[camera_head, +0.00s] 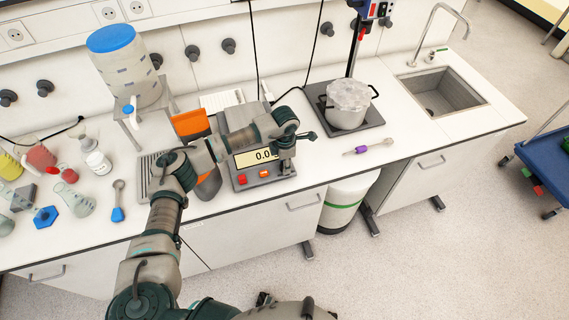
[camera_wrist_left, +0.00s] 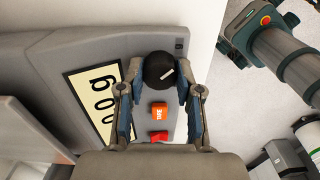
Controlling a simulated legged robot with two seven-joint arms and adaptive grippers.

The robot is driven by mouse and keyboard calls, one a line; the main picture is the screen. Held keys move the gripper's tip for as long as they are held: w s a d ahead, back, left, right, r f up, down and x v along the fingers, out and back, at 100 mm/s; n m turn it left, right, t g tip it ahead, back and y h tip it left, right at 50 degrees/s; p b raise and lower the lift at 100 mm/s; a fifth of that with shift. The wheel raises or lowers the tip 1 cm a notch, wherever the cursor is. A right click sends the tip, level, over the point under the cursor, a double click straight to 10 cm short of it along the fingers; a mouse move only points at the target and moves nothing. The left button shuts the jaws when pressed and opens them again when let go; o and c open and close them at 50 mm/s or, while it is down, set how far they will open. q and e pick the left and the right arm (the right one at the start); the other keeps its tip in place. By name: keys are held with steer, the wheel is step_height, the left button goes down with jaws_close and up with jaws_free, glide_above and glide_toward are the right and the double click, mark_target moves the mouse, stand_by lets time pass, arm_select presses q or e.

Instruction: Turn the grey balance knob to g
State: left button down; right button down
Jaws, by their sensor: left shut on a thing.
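The balance (camera_head: 278,179) stands at the bench's front edge, its display (camera_head: 252,157) lit; part of the reading is hidden in the head view. In the left wrist view, the display (camera_wrist_left: 92,102) shows zeros and a "g". The round knob (camera_wrist_left: 156,64) looks dark grey to black, with a short white mark pointing to the upper right of the picture. My left gripper (camera_wrist_left: 157,76) is shut on the knob, one finger on each side. In the head view my left gripper (camera_head: 288,148) covers the knob. My right gripper is not in view.
An orange button (camera_wrist_left: 159,111) and a red button (camera_wrist_left: 159,136) sit beside the knob on the panel. A pot (camera_head: 346,115) stands to the right on a dark plate. Several flasks and bottles stand at the left. Bench space right of the balance is mostly clear.

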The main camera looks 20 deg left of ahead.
arm_select(q)
steer(key=shift+w+r+n, duration=0.15)
steer(key=shift+n, duration=0.15)
steer(key=c, duration=0.8)
jaws_free()
steer(key=shift+o, duration=0.2)
step_height(320, 180, up, 12)
steer(key=shift+f, duration=0.25)
